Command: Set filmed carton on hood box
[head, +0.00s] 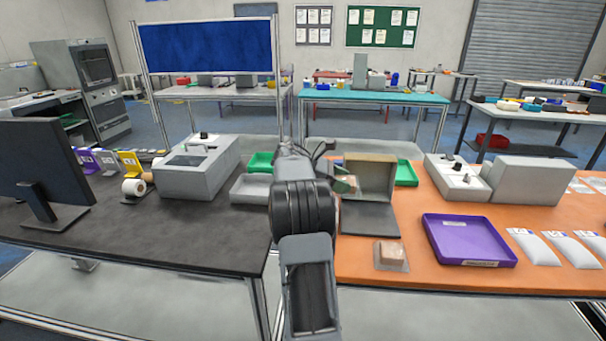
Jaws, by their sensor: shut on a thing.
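My arm reaches forward over the seam between the dark and orange tabletops, and my gripper (329,168) is mostly hidden behind my own wrist. It is shut on a small tan carton in clear, greenish film (346,185), which shows just right of the wrist. This filmed carton is in front of the left part of an olive-brown open-fronted box (377,175), which I take to be the hood box. I cannot tell whether they touch. A dark grey plate (370,217) lies in front of the box.
Another film-wrapped tan carton (391,255) lies near the orange table's front edge. A purple tray (468,240) and white pouches (530,247) lie to the right. Grey boxes (535,180) stand behind them. A grey bin (250,188) and grey machine (197,170) stand left.

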